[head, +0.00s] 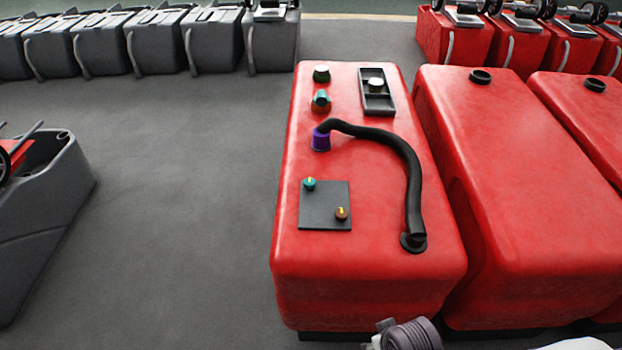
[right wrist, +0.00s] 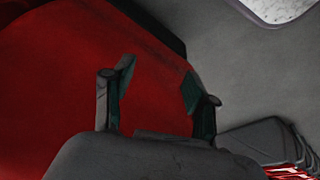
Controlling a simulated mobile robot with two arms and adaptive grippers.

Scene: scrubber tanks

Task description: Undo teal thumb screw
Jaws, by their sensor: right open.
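A small teal thumb screw (head: 309,184) with a yellow mark sits at the upper left corner of a dark square plate (head: 325,217) on top of the red tank (head: 370,270). A similar orange-brown screw (head: 341,213) sits at the plate's lower right. My right gripper shows in the right wrist view (right wrist: 155,95), with its two fingers apart and nothing between them, in front of a red surface. Part of my right arm shows at the bottom edge of the head view, by the tank's near end, well apart from the teal screw. My left gripper is not in view.
A black hose (head: 408,165) runs from a purple collar (head: 320,140) to a port on the tank's right side. Another teal piece (head: 321,97) sits farther back. A dark tray (head: 377,103) holds a pale knob. More red tanks stand right; floor (head: 180,190) is clear left.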

